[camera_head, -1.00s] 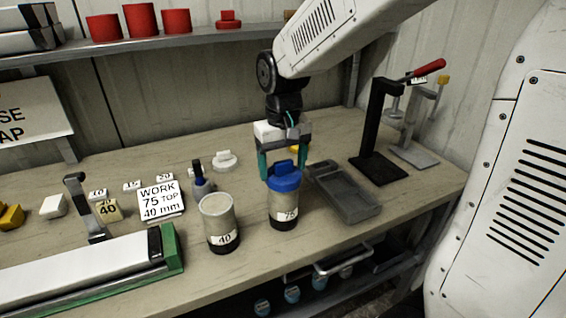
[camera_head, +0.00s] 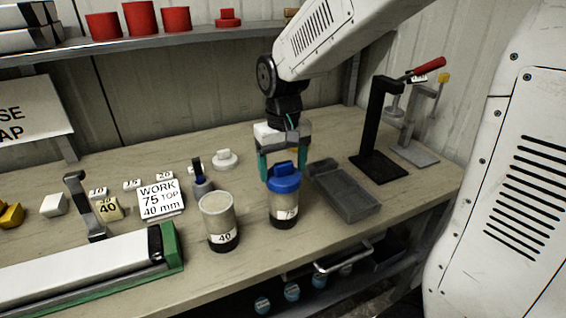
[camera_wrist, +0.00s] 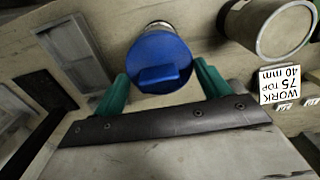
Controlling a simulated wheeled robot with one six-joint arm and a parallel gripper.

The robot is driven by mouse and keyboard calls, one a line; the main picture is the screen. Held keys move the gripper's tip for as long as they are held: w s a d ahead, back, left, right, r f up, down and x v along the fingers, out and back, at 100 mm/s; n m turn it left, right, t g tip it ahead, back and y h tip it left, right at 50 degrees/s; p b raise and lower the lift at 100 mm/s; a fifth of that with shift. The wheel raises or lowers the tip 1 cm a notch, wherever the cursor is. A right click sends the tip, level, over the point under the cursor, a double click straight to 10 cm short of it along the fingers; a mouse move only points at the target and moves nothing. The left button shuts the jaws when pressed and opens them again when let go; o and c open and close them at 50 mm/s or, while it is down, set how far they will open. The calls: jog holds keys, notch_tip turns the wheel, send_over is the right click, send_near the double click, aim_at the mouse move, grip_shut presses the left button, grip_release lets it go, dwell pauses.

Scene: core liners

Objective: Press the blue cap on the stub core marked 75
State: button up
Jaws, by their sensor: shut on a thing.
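The stub core marked 75 (camera_head: 285,212) stands upright on the bench, a tan cylinder with a dark lower end. The blue cap (camera_head: 285,184) sits over its top with its raised tab upward; whether it is fully seated I cannot tell. In the wrist view the blue cap (camera_wrist: 158,62) hides most of the core below it. My gripper (camera_head: 283,166) is above the core, its green fingers on either side of the cap and shut on it. In the wrist view the fingers (camera_wrist: 160,88) flank the cap. The stub core marked 40 (camera_head: 219,222) stands uncapped to the left.
A grey tray (camera_head: 345,190) lies close to the right of the capped core. A black press stand (camera_head: 378,130) is at the back right. The bench front edge is near.

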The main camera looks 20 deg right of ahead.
jog(key=shift+f, duration=0.7)
jog(key=o, duration=0.9)
jog(key=shift+o, duration=0.2)
jog(key=shift+r, duration=0.15)
jog(key=shift+r, duration=3.4)
